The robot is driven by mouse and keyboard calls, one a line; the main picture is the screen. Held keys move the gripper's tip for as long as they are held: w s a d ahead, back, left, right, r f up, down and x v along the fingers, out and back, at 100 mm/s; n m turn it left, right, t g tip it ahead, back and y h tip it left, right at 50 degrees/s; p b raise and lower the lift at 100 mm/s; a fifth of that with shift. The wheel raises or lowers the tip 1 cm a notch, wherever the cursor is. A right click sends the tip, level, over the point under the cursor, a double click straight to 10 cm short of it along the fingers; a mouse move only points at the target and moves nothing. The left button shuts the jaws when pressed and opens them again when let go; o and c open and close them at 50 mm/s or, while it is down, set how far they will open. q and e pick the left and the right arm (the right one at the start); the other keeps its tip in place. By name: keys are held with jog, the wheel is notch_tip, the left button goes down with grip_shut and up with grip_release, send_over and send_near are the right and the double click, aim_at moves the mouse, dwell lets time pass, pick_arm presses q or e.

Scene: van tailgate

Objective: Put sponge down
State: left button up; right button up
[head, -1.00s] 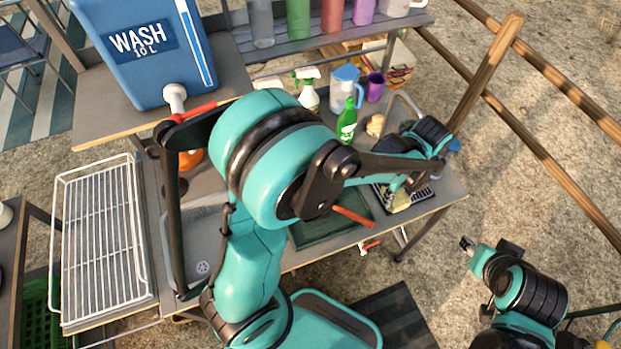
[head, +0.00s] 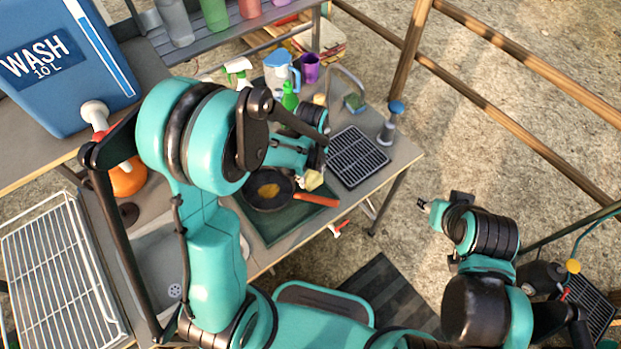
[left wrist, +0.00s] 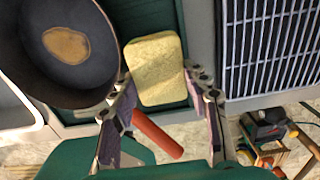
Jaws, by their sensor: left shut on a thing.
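The pale yellow sponge (head: 314,180) is held by my left gripper (head: 306,171), just right of the frying pan and over the green tray. In the left wrist view the sponge (left wrist: 156,66) sits between the two fingers of the left gripper (left wrist: 160,82). Whether the sponge touches the tray below cannot be told. My right gripper (head: 422,204) is away from the table, over the ground at the right, too small to tell its jaws.
The dark frying pan (head: 270,204) has a brown stain and an orange-red handle (head: 317,200), and lies on the green tray (head: 275,231). A black rack (head: 357,157) is right of the sponge. A faucet (head: 352,82), jug (head: 279,74) and soap dispenser (head: 391,122) stand behind.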

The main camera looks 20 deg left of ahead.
pick_arm(q)
notch_tip(320, 180, down, 2)
jog(key=shift+w+f, duration=0.1)
jog(key=shift+f+b, duration=0.15)
jog(key=shift+b, duration=0.25)
jog(key=o, duration=0.9)
jog(key=shift+o, duration=0.2)
